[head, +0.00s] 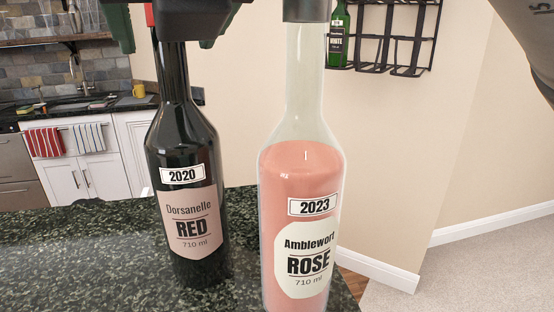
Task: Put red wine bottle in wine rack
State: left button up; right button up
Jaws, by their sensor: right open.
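The red wine bottle (185,140), dark glass with a pink label reading RED and 2020, stands upright on the dark speckled counter (80,250). My right gripper (168,28) is open at the top of the picture, with a finger on each side of this bottle's neck. Its body hides the bottle's top, and I cannot tell whether the fingers touch the neck. The black wire wine rack (412,40) hangs on the beige wall at the upper right, partly cut off by the frame. My left gripper is not in view.
A rosé bottle (302,195) stands close to the right of the red one, near the counter's edge. A green white-wine bottle (338,38) is at the rack's left end. Carpeted floor (480,265) is clear at right. A kitchen sink area (70,110) is behind at left.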

grip_shut()
dwell(0.5)
dwell(0.8)
jog(key=shift+r, duration=0.25)
